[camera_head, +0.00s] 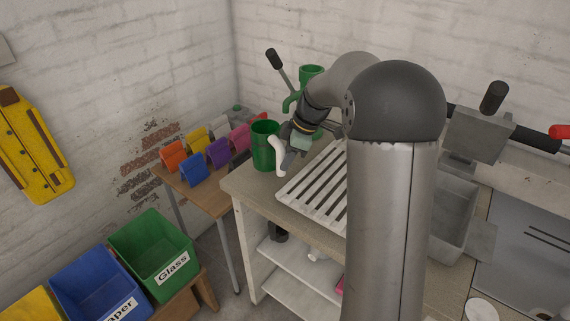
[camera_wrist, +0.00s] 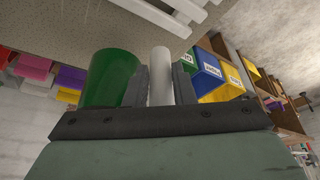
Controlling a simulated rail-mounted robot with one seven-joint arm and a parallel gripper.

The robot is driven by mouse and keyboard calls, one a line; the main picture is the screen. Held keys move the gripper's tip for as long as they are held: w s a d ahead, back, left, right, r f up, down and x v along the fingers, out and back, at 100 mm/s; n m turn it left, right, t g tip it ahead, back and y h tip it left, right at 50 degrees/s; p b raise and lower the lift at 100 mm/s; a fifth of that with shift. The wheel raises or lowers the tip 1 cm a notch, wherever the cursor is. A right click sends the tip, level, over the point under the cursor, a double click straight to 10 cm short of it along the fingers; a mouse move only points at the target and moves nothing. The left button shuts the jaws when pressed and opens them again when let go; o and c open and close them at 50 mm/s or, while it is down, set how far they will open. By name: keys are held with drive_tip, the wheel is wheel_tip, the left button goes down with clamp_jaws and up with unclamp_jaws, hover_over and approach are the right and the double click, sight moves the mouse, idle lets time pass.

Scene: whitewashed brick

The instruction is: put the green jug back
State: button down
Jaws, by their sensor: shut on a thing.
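The green jug (camera_head: 263,147) is upright at the left end of the workbench, beside the slatted rack. Its white handle (camera_head: 280,157) faces right, toward my gripper (camera_head: 290,153). In the wrist view the green jug (camera_wrist: 108,78) is left of the fingers, and the white handle (camera_wrist: 160,76) stands between the two dark fingers of my gripper (camera_wrist: 161,84). My gripper is shut on the handle. I cannot tell whether the jug's base touches the bench top.
A white slatted rack (camera_head: 318,189) lies right of the jug on the workbench (camera_head: 246,186). A green device with a black lever (camera_head: 276,60) stands behind. Coloured holders (camera_head: 194,168) fill a lower table at left. A green Glass bin (camera_head: 154,250) and others stand lower left.

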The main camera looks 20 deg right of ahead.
drive_tip(key=shift+w+a+f, duration=0.1)
drive_tip(key=shift+w+f, duration=0.1)
drive_tip(key=shift+f, duration=0.5)
drive_tip(key=shift+w+f, duration=0.2)
drive_tip(key=shift+f, duration=0.55)
drive_tip(key=shift+w+a+f, duration=0.1)
drive_tip(key=shift+w+f, duration=0.1)
drive_tip(key=shift+f, duration=0.5)
drive_tip(key=shift+d+f, duration=0.1)
drive_tip(key=shift+f, duration=0.15)
drive_tip(key=c, duration=1.2)
unclamp_jaws()
